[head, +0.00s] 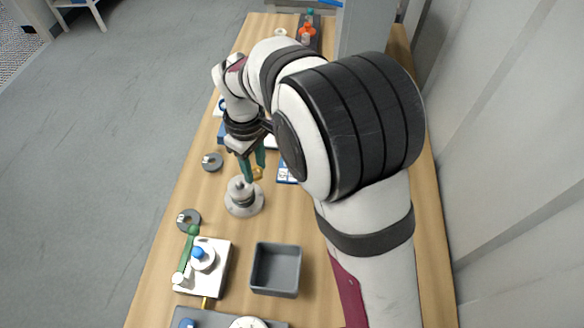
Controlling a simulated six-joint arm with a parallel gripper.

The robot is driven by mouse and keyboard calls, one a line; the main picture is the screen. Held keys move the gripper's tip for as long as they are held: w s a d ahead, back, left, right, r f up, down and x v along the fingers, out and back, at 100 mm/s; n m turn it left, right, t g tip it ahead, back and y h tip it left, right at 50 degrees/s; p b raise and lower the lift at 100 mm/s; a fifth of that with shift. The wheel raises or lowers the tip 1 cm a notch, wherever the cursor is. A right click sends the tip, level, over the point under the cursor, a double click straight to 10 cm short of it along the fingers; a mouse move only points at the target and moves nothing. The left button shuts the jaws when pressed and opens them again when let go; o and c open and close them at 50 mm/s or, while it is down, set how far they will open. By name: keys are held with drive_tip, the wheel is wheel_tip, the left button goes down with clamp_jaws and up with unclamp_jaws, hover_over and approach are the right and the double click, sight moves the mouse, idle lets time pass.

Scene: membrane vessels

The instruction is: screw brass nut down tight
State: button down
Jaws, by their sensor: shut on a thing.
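My gripper (254,170) points down near the middle of the table, with green fingers. It is shut on the brass nut (257,174), a small gold-coloured piece at the fingertips. The nut is partly hidden by the fingers. Just below it in the picture stands a grey metal vessel (243,203) with a round flanged base and a narrower top. The nut appears apart from the vessel, up and to the right of its top; I cannot tell its exact height.
A grey open bin (276,270) stands near the front. Left of it is a white plate (203,267) with a blue-topped knob and a green-handled tool (187,255). Two dark discs (212,162) (188,219) lie along the left edge. The wood table (313,240) is clear right of the vessel.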

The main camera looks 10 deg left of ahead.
sight(239, 182)
drive_tip(key=a+n, duration=0.4)
drive_tip(key=n, duration=0.1)
drive_tip(key=shift+w+a+r, duration=0.15)
drive_tip(key=shift+r, duration=0.2)
drive_tip(key=shift+a+f, duration=0.1)
drive_tip(key=shift+f, duration=2.9)
drive_tip(key=shift+c, duration=2.2)
unclamp_jaws()
